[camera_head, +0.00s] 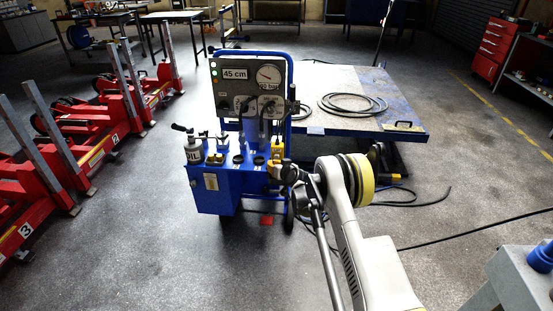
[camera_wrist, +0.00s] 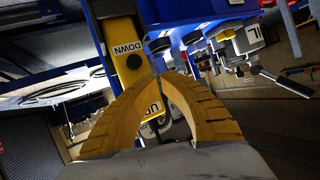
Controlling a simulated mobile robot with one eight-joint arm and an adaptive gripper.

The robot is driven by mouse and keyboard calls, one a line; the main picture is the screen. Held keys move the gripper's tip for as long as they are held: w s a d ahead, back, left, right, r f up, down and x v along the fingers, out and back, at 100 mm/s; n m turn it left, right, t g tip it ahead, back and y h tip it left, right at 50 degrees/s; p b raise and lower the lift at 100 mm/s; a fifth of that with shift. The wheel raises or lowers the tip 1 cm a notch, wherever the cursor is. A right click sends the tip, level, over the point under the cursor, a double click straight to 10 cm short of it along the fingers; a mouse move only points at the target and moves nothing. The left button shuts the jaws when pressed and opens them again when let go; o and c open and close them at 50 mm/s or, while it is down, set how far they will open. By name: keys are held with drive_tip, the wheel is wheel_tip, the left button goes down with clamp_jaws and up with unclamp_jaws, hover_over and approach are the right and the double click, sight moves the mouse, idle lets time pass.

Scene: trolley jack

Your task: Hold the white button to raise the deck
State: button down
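A yellow control box shows in the wrist view (camera_wrist: 122,32), with a "DOWN" label, a dark round button below it and a partly covered label starting with "U". In the head view, yellow at the trolley's right front corner (camera_head: 276,150) appears to be this box. My gripper (camera_wrist: 158,74) has its two yellow fingers arched together, tips meeting in front of the box; it also shows in the head view (camera_head: 282,171). Nothing shows between the fingers. I cannot make out the white button; the fingers cover part of the box. The deck (camera_head: 375,105) is a flat blue-edged platform behind the trolley.
The blue trolley (camera_head: 215,190) carries an oil bottle (camera_head: 193,150) and a panel reading "45 cm" (camera_head: 234,74) with a round gauge. A coiled hose (camera_head: 352,105) lies on the deck. Cables cross the floor at right. Red lifting units (camera_head: 95,130) stand at left.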

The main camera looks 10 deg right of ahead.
drive_tip(key=s, duration=0.2)
drive_tip(key=s+a, duration=0.1)
drive_tip(key=s, duration=0.1)
drive_tip(key=shift+s+a, duration=0.2)
idle(2.9)
